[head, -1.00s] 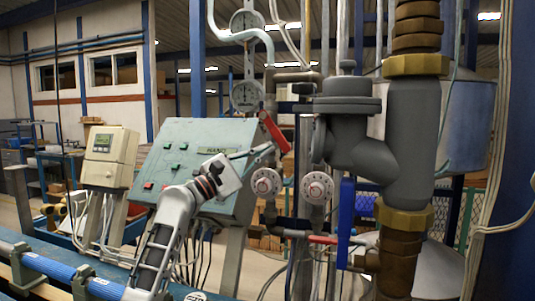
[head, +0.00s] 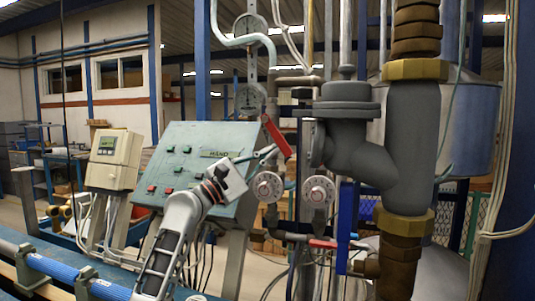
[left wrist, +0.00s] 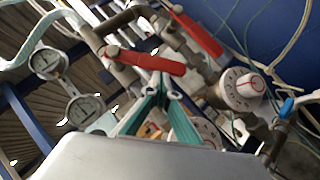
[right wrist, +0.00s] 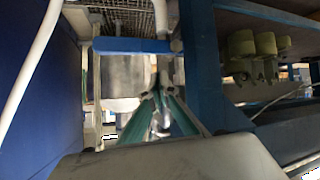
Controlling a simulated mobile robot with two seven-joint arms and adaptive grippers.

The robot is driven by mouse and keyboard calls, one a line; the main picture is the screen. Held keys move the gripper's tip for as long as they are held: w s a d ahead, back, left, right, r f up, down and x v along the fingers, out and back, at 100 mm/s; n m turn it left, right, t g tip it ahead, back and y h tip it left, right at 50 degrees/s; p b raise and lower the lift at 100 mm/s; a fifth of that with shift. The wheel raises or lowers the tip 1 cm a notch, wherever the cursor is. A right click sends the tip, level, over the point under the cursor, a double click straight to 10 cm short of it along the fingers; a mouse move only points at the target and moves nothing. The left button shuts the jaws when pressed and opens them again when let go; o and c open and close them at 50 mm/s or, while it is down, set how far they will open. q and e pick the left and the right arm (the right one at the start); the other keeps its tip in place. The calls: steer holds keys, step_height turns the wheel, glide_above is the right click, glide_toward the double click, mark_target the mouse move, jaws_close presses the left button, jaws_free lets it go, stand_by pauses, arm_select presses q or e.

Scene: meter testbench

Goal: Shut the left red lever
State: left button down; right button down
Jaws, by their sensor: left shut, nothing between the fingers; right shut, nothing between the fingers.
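A red lever (head: 276,135) slants down to the right on the left vertical pipe in the head view. Two red levers show in the left wrist view, a nearer one (left wrist: 148,64) just beyond the fingertips and a farther one (left wrist: 196,33). I cannot tell whether the fingers touch the nearer lever. My left gripper (head: 276,151) is shut and empty, with its tips close by the lower end of the slanted lever. My right gripper (right wrist: 158,94) is shut and empty, away from the levers and outside the head view.
Two round dials (head: 268,187) (head: 318,191) sit below the lever. A lower red handle (head: 323,244) lies nearly level. A thick grey valve body (head: 350,135) and a blue handle (head: 346,225) stand to the right. A green control panel (head: 185,160) is behind my left arm.

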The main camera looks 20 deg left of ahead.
mark_target(286, 144)
arm_select(q)
steer(key=shift+d+r+n, duration=0.1)
steer(key=shift+d+n, duration=0.1)
steer(key=shift+n, duration=0.1)
steer(key=d+n+t+y, duration=0.1)
steer(key=n, duration=0.1)
steer(key=d+n+t+y, duration=0.1)
steer(key=n+t, duration=0.1)
steer(key=d+r+n+t+y, duration=0.1)
steer(key=n, duration=0.1)
steer(key=shift+s+d+r+t, duration=0.1)
steer(key=shift+t, duration=0.3)
steer(key=shift+d+r+n+t+y, duration=0.2)
steer(key=shift+n+t+y, duration=0.1)
steer(key=shift+n, duration=0.4)
steer(key=shift+d+r+p, duration=0.3)
steer(key=shift+r+p, duration=0.05)
steer(key=shift+p, duration=0.05)
